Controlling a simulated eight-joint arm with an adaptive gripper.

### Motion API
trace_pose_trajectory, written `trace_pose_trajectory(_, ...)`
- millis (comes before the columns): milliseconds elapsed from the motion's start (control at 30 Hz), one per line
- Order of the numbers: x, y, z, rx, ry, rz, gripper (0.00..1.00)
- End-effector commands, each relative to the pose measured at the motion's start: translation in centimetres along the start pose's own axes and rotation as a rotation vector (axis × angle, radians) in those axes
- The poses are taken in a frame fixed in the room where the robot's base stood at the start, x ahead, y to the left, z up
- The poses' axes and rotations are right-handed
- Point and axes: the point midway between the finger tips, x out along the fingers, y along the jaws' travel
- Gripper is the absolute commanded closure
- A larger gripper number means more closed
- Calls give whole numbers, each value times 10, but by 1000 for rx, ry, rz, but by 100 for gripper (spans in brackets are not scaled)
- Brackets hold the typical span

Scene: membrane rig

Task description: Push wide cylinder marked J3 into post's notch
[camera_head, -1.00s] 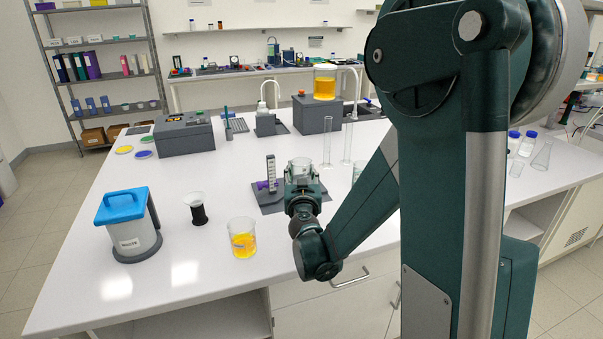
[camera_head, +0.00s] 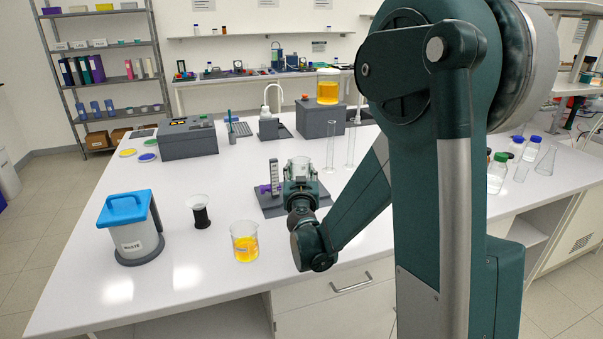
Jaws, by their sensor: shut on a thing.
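My gripper (camera_head: 301,178) is over the dark base plate (camera_head: 268,207) of the rig and points away from the camera. It is shut on a clear, wide glass cylinder (camera_head: 300,165), whose upper part shows above the jaws. No J3 mark can be read at this size. The upright grey post (camera_head: 274,176) with small markings stands on the base plate just left of the cylinder. The notch cannot be made out, and I cannot tell whether cylinder and post touch.
A beaker of orange liquid (camera_head: 245,249) stands near the front, left of my wrist. A black-based cup (camera_head: 199,214) and a blue-lidded waste bin (camera_head: 130,240) are further left. Tall glass tubes (camera_head: 331,147) stand behind right. The table between bin and grey box (camera_head: 188,140) is clear.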

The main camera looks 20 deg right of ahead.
Motion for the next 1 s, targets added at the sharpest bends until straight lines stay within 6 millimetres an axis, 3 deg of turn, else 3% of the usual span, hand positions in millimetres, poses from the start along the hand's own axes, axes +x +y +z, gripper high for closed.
trace_pose_trajectory(400, 14, -5, 0, 0, 0, 0, 78)
trace_pose_trajectory(1000, 17, -6, 0, 0, 0, 0, 78)
